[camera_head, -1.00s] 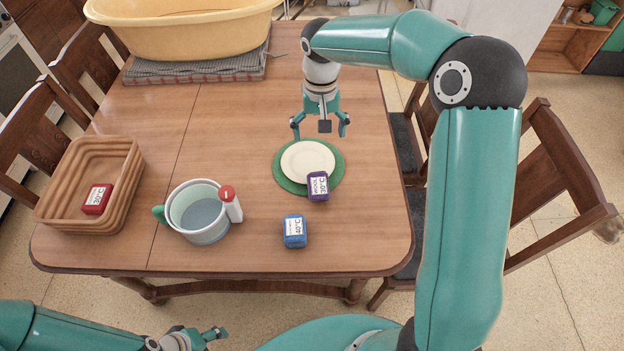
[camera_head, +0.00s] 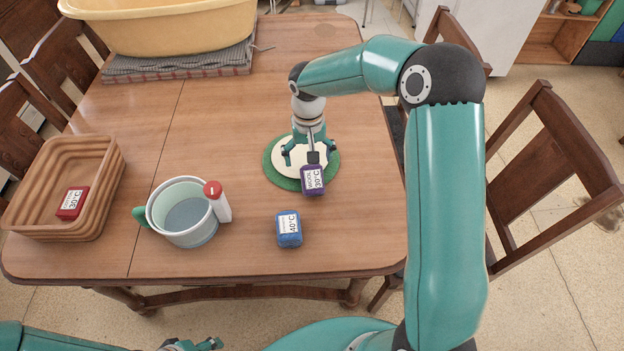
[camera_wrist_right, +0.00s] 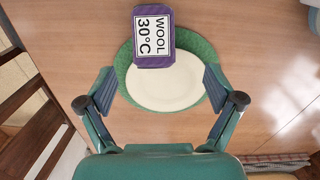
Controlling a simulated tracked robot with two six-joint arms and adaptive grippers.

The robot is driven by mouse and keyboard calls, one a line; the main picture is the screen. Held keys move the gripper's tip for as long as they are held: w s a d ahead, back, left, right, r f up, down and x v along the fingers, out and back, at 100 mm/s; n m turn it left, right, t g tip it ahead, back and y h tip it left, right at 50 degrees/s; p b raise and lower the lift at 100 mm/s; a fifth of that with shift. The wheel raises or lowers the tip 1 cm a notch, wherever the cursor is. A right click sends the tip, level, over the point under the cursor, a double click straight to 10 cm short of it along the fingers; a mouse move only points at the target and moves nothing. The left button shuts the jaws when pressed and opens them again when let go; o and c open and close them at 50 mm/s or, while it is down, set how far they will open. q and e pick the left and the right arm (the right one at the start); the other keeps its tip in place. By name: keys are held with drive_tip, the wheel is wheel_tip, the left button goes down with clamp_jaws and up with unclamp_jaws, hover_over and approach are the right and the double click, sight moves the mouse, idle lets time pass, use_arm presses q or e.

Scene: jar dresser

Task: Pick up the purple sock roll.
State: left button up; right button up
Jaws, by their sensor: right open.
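The purple sock roll (camera_head: 313,181), with a white label reading WOOL 30°C, rests on the front edge of the cream plate (camera_head: 286,162) on a round green mat (camera_head: 271,175). In the right wrist view the roll (camera_wrist_right: 153,62) is at the top centre, beyond the fingertips. My right gripper (camera_head: 309,163) is open above the plate, just behind the roll; its two fingers (camera_wrist_right: 158,86) are spread with nothing between them but the plate below. My left gripper (camera_head: 196,345) is partly in view at the bottom edge, and its jaws are cut off.
A blue roll (camera_head: 289,229) labelled 40°C lies in front of the mat. A green-and-white pot (camera_head: 182,208) with a red-capped white item (camera_head: 217,200) stands to the left. A tan basket (camera_head: 107,190) holds a red roll (camera_head: 72,203). A yellow tub (camera_head: 160,28) is at the back.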

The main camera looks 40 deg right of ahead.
sight(310, 173)
wheel_tip(310, 173, down, 5)
drive_tip(key=shift+r, duration=0.1)
drive_tip(key=shift+s+d+f+p, duration=0.1)
drive_tip(key=shift+s+f+p, duration=0.1)
drive_tip(key=shift+f+p, duration=0.3)
drive_tip(key=f, duration=0.2)
drive_tip(key=f+p, duration=0.1)
drive_tip(key=shift+s+d+f, duration=0.2)
drive_tip(key=shift+d, duration=0.05)
drive_tip(key=shift+w+f, duration=0.1)
drive_tip(key=shift+f, duration=0.35)
drive_tip(key=c, duration=1.3)
drive_tip(key=shift+r, duration=0.15)
drive_tip(key=shift+c, duration=0.2)
